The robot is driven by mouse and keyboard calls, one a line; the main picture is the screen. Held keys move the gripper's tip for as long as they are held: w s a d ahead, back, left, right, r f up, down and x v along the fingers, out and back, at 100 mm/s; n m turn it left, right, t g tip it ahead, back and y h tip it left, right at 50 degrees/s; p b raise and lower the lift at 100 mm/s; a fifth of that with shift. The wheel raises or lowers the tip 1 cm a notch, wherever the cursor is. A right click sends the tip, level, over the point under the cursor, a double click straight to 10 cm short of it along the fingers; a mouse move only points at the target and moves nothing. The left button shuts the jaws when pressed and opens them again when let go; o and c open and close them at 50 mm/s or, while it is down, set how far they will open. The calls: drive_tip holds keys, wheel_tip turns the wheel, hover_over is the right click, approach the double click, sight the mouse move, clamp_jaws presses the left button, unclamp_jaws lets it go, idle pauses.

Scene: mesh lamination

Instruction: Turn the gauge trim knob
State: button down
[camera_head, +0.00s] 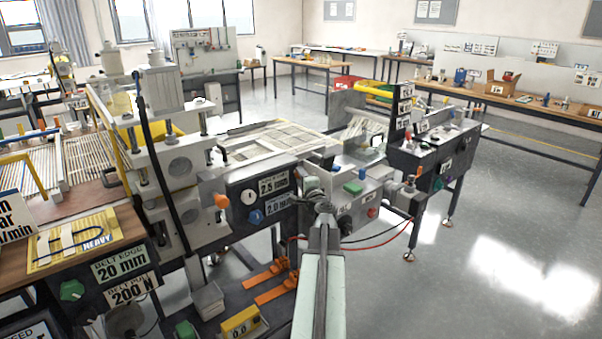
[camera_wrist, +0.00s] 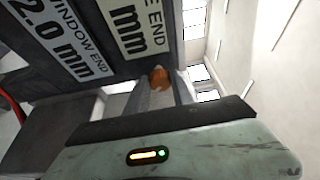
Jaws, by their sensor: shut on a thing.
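A small orange knob (camera_wrist: 158,77) sits between the tips of my gripper's fingers in the wrist view, just past the edge of the dark gauge panel (camera_wrist: 60,60). My gripper (camera_wrist: 160,84) is shut on it. In the head view my gripper (camera_head: 318,190) reaches to the right end of the gauge panel (camera_head: 236,186), and the knob there is hidden behind it. The panel carries a round white dial (camera_head: 249,197), a blue knob (camera_head: 256,216) and labels reading 2.5 mm (camera_head: 273,183) and 2.0 mm (camera_head: 279,204).
Another orange knob (camera_head: 222,201) sticks out left of the dial. A green button (camera_head: 353,187) and a red button (camera_head: 373,212) are on the housing right of my gripper. Orange clamps (camera_head: 268,275) lie below. Open floor (camera_head: 480,230) stretches to the right.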

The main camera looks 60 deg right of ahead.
drive_tip(key=shift+r+m+g+y+p, duration=0.15)
drive_tip(key=shift+m+g+y+p, duration=0.2)
drive_tip(key=shift+m+p, duration=0.8)
drive_tip(key=shift+m, duration=0.25)
drive_tip(key=c, duration=1.1)
unclamp_jaws()
drive_tip(key=v, duration=0.7)
drive_tip(key=shift+s+a+p, duration=0.25)
drive_tip(key=shift+s+p, duration=0.05)
drive_tip(key=shift+s, duration=0.05)
